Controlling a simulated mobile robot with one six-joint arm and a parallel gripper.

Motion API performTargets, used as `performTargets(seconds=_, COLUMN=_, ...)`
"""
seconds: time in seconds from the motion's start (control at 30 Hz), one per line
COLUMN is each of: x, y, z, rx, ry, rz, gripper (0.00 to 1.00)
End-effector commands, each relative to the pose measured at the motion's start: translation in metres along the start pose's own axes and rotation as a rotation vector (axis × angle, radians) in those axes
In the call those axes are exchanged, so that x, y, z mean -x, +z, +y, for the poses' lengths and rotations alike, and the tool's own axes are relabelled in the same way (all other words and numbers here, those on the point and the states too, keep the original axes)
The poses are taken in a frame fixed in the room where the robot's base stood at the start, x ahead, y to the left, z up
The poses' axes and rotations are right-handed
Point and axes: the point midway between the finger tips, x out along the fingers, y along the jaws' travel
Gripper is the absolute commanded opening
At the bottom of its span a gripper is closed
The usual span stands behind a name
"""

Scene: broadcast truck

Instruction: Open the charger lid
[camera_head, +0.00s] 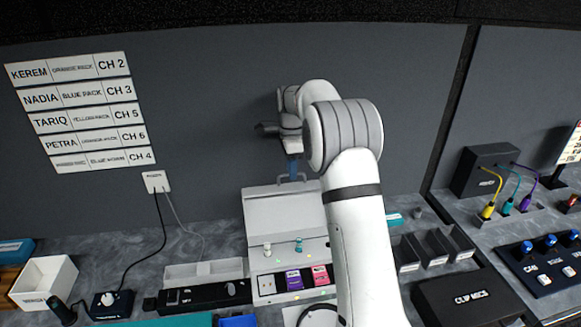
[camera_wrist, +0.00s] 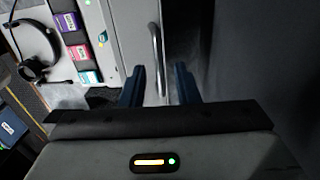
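The charger (camera_head: 265,290) is a pale box on the counter with purple and pink packs in its slots. Its grey lid (camera_head: 285,215) stands raised and leans back, so the slots are exposed. The lid's handle (camera_head: 292,180) is at its upper edge; in the wrist view the thin metal handle (camera_wrist: 155,45) runs toward the gap between my fingers. My gripper (camera_head: 293,168) is at the handle, with blue fingers pointing down. In the wrist view my gripper (camera_wrist: 160,88) has its fingers apart, with no clear grip on the handle.
The dark wall is close behind the lid. Black bins (camera_head: 432,248) stand right of my arm, and a black clip mics box (camera_head: 468,300) is in front of them. A white tray (camera_head: 205,270) and a black device (camera_head: 205,295) lie left of the charger.

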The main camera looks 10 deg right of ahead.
Motion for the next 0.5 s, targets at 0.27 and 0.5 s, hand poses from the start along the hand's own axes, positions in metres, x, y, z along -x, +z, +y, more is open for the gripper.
performTargets(seconds=0.27, x=0.0002, y=0.0005, z=0.0, rx=0.001, ry=0.0, rz=0.0, gripper=0.05)
performTargets(seconds=0.5, x=0.0004, y=0.0009, z=0.0, rx=0.001, ry=0.0, rz=0.0, gripper=0.0)
